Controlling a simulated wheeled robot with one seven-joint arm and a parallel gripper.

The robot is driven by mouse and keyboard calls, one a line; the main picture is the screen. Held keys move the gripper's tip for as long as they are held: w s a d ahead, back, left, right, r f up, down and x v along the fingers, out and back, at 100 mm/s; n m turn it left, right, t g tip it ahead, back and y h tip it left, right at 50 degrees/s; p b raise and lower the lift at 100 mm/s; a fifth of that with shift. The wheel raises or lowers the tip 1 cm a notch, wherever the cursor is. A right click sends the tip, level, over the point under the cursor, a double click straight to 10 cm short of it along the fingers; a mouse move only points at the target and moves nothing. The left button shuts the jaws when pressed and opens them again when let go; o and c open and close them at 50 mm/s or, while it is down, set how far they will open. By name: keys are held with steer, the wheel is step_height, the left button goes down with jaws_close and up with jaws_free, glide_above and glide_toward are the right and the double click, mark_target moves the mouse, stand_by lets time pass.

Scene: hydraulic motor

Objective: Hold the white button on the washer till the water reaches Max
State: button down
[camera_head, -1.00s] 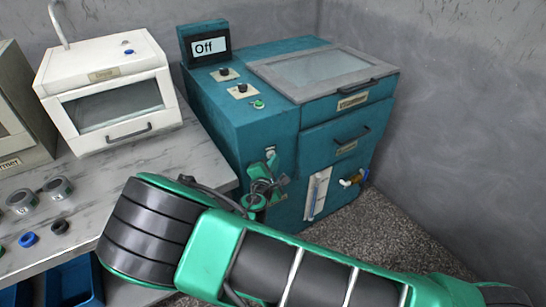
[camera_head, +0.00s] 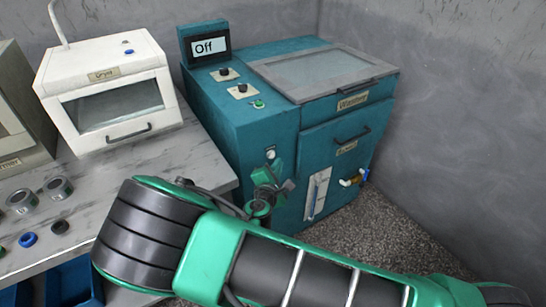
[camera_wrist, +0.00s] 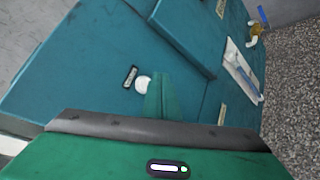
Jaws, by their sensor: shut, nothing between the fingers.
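The teal washer (camera_head: 243,150) stands at the back centre, with a display (camera_head: 209,46) reading "Off". The white button (camera_wrist: 142,83) shows on its front panel in the wrist view, beside a small label. My gripper (camera_wrist: 163,92) is shut and empty, its green fingertips just right of the button and partly overlapping its edge in the picture. I cannot tell whether they touch the panel. In the head view my gripper (camera_head: 276,168) is low before the washer's front. The water gauge (camera_head: 317,193) is a white strip with blue in it; its level is too small to read.
A yellow-and-blue tap (camera_head: 354,178) sticks out right of the gauge. A white box-shaped appliance (camera_head: 105,95) stands on the marbled worktop (camera_head: 165,158) at left. Small round pieces lie on the worktop. Speckled floor (camera_head: 368,222) is open at right.

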steer(key=shift+s+d, duration=0.6)
steer(key=shift+s, duration=0.3)
steer(key=shift+s+d, duration=0.6)
steer(key=shift+s, duration=0.25)
steer(key=s+d+r+m+g+h, duration=0.2)
steer(key=d+m+g, duration=0.3)
steer(key=d, duration=0.6)
steer(key=s+d+r+m+g+h, duration=0.1)
steer(key=s+d+r+m+g, duration=0.15)
steer(key=d+m, duration=0.55)
steer(key=s+d+r+m+g+h, duration=0.25)
steer(key=d+m+g, duration=0.2)
steer(key=d, duration=0.85)
steer(key=s+d+r+m+g+y, duration=0.1)
steer(key=s+d+r+m+y, duration=0.1)
steer(key=s, duration=0.7)
steer(key=s+d+r+m+g+y, duration=0.1)
steer(key=s+d+r+m+y, duration=0.2)
steer(key=s+r+m, duration=0.2)
steer(key=s+d+r+m+g+y, duration=0.1)
steer(key=s+d+r+m+y, duration=0.1)
steer(key=s+r, duration=0.5)
steer(key=s+m+y, duration=0.1)
steer(key=s+m, duration=0.1)
steer(key=s, duration=0.3)
steer(key=shift+s+d, duration=0.3)
steer(key=shift+d, duration=0.1)
steer(key=shift+w, duration=0.1)
